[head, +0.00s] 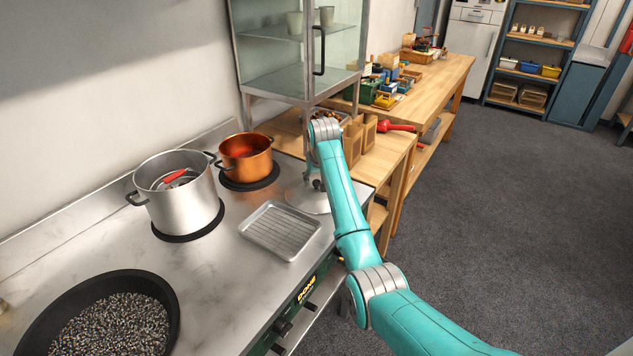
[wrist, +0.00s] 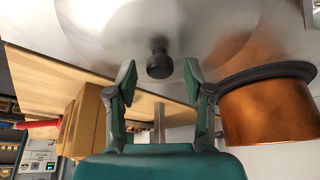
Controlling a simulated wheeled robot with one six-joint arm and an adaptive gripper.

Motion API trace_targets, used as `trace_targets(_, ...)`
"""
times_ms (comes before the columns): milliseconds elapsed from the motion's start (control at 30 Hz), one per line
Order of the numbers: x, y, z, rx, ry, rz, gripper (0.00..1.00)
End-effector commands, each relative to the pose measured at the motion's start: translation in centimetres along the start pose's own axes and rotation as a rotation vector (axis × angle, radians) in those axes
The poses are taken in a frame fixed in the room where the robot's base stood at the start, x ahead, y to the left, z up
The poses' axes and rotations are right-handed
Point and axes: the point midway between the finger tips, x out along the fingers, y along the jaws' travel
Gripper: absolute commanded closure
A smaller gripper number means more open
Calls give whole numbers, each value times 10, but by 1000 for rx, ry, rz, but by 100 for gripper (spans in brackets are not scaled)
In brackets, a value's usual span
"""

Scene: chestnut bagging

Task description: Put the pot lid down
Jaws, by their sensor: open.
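The pot lid (head: 303,200) is a round silver disc with a black knob (wrist: 159,64). In the head view it appears to lie flat at the stove's right end, partly behind my arm. In the wrist view the lid (wrist: 205,25) fills the top of the picture, with its knob between my fingertips. My gripper (wrist: 160,80) is open, with a gap on each side of the knob. In the head view my arm mostly hides the gripper. The steel pot (head: 185,205) stands uncovered on the stove, with a red-handled tool (head: 175,176) inside.
A copper pot (head: 246,160) stands close beside the lid and also shows in the wrist view (wrist: 270,112). A wire-racked tray (head: 281,230) lies in front of the lid. A black pan (head: 172,310) holds dark pebble-like pieces. Brown boxes (head: 352,140) stand on the wooden table behind.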

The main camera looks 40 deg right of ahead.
Motion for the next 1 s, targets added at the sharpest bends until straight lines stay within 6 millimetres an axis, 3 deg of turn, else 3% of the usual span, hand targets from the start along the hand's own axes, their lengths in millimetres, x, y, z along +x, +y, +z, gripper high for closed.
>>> trace_targets(500, -94, 0, 0, 0, 3, 0, 48)
trace_targets(700, -110, 0, 0, 0, 1, 0, 48)
trace_targets(1000, -112, 0, 0, 0, 0, 0, 48)
